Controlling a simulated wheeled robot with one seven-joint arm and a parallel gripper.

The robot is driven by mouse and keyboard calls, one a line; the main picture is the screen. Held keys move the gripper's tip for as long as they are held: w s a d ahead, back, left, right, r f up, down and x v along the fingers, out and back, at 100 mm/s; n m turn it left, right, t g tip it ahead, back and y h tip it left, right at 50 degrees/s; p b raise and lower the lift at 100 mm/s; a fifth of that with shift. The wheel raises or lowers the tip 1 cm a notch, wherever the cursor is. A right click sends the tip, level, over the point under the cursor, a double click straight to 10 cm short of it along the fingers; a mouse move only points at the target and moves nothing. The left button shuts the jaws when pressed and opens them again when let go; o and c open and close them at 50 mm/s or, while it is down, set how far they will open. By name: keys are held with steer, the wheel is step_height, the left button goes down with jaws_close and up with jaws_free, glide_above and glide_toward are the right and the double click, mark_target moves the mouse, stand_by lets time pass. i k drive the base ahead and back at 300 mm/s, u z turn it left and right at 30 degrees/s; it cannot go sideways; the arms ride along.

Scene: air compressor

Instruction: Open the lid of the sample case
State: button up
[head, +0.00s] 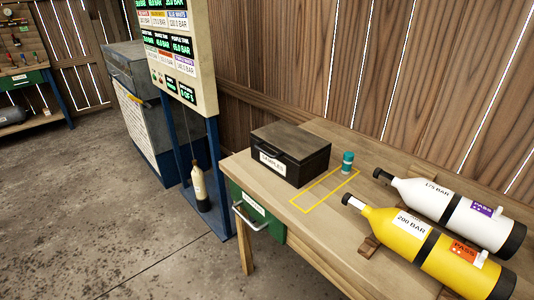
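The sample case (289,154) is a dark box with a white label on its front reading "SAMPLES". It stands on the wooden table (330,236) near the table's far left corner, against the plank wall side. Its lid (291,140) is closed flat on top. A small dark latch or handle seems to show on the front, too small to tell. My gripper is not in view in the head view.
A small teal-capped vial (347,162) stands right of the case, by a yellow taped outline (312,205). A yellow cylinder (425,245) and a white cylinder (455,211) lie at right. A green drawer (257,213) hangs under the table. A display board (178,50) stands behind left.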

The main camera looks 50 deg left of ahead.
mark_target(299, 145)
steer(key=u, duration=2.95)
steer(key=k, duration=0.85)
steer(key=z, duration=0.95)
steer(key=i, duration=1)
